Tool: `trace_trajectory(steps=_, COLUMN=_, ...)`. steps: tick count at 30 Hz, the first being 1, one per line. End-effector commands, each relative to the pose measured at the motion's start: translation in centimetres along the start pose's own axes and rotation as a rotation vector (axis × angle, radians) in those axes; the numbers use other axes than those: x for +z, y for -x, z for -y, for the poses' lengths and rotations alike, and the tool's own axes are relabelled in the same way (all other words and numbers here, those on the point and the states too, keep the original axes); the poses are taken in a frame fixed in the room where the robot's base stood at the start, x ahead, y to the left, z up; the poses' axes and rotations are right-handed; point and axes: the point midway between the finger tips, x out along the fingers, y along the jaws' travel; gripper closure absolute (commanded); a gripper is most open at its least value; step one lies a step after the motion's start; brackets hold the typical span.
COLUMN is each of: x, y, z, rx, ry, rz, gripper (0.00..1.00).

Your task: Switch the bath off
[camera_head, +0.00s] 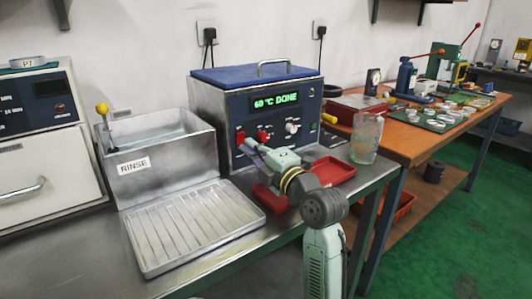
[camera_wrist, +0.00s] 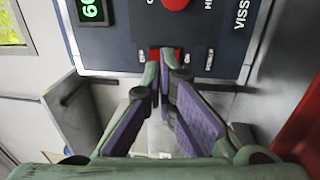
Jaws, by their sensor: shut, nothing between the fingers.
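The bath (camera_head: 320,125) is a metal box with a dark blue control panel and a shut blue lid (camera_head: 225,75). Its green display (camera_head: 276,101) reads "60 °C DONE". A red rocker switch (camera_head: 240,136) sits low on the panel's left; it also shows in the wrist view (camera_wrist: 177,53). My gripper (camera_head: 249,144) is shut and empty, with its fingertips (camera_wrist: 161,72) right at the switch and partly covering it. I cannot tell whether they touch it, nor which side of the rocker is pressed in.
A red knob (camera_head: 263,134) and a pale knob (camera_head: 292,128) are close to the switch. A rinse tank (camera_head: 160,165) and ribbed drain tray (camera_head: 190,228) stand to the left. A red tray (camera_head: 333,171) and glass beaker (camera_head: 367,138) are on the right.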

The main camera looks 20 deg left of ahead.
Motion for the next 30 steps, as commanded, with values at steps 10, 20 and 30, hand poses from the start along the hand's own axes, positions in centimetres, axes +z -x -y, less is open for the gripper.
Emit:
trace_trajectory(steps=10, x=0.0, y=-2.4, z=0.0, rx=-0.001, ry=-0.001, rz=0.001, gripper=1.00)
trace_trajectory(steps=20, x=0.0, y=-2.6, z=-0.3, rx=-0.015, ry=0.002, rz=0.000, gripper=1.00)
trace_trajectory(steps=30, x=0.0, y=-3.5, z=-0.6, rx=-0.095, ry=0.001, rz=0.002, gripper=1.00)
